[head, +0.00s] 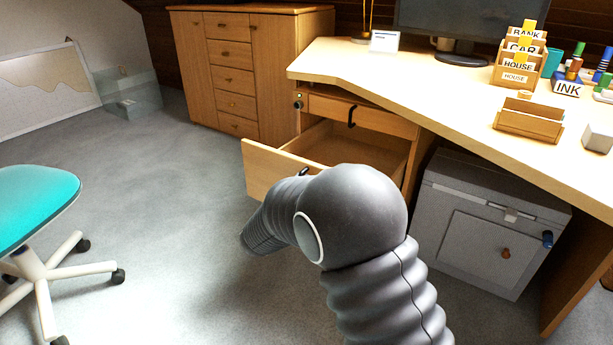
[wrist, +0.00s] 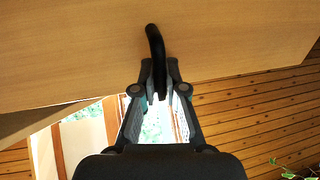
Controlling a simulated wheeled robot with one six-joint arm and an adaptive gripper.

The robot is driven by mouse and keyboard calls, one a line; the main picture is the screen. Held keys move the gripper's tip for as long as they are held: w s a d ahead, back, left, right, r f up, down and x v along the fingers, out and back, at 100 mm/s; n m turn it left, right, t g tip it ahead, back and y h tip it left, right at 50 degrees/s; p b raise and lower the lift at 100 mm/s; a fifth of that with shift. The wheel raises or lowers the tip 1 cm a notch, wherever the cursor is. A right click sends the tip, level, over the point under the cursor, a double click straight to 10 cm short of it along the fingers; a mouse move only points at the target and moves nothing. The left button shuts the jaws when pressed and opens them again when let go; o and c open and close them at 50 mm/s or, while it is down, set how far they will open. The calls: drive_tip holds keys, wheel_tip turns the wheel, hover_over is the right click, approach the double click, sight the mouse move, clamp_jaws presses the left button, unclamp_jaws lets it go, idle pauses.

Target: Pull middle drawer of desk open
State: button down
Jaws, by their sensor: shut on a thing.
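The desk (head: 440,103) stands at the right in the head view. One drawer below the closed top drawer (head: 375,120) is pulled well out, and its inside (head: 335,148) shows empty where visible. Its pale wood front (head: 262,166) also fills the upper part of the wrist view (wrist: 80,50). A black curved handle (wrist: 154,45) is on that front. My gripper (wrist: 160,92) is shut on the lower end of this handle. In the head view my arm hides the gripper and part of the drawer. Anything below the open drawer is hidden.
A teal swivel chair (head: 40,205) stands at the left. A wooden cabinet (head: 245,70) is behind. A grey box-like unit (head: 490,225) sits under the desk at right. The carpet (head: 170,200) between chair and drawer is clear.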

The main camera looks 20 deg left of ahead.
drive_tip(key=shift+s+a, duration=0.1)
drive_tip(key=shift+s, duration=0.1)
drive_tip(key=c, duration=1.2)
unclamp_jaws()
drive_tip(key=shift+s, duration=0.1)
drive_tip(key=s, duration=1.1)
drive_tip(key=shift+s+a, duration=0.4)
